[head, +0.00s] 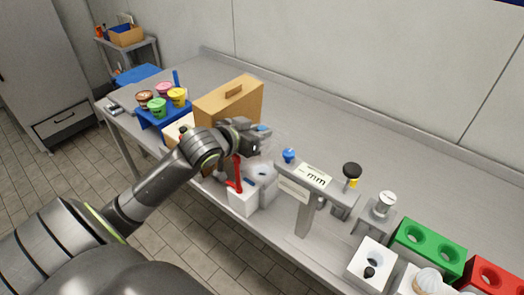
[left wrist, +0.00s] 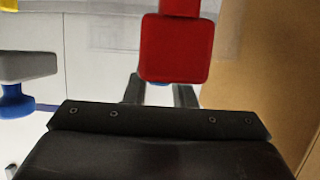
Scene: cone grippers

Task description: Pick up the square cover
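A clear, hard-to-see cover (head: 282,138) appears as a faint boxy outline beside my left gripper (head: 263,141), near the middle of the table. Its pale outline also shows behind the fingers in the left wrist view (left wrist: 105,38). A bit of blue, perhaps its knob (head: 263,128), lies at the fingertips. In the left wrist view a red block (left wrist: 175,50) hides most of the fingertips. The two dark fingers stand apart with blue between them; whether they touch it is hidden. My right gripper is not in view.
A red lever on a white base (head: 242,203) stands just below the gripper. A tan box (head: 230,101) is close on the left. A grey stand (head: 305,212) is to the right. Green (head: 428,246) and red holders are at the right edge. The table's back is clear.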

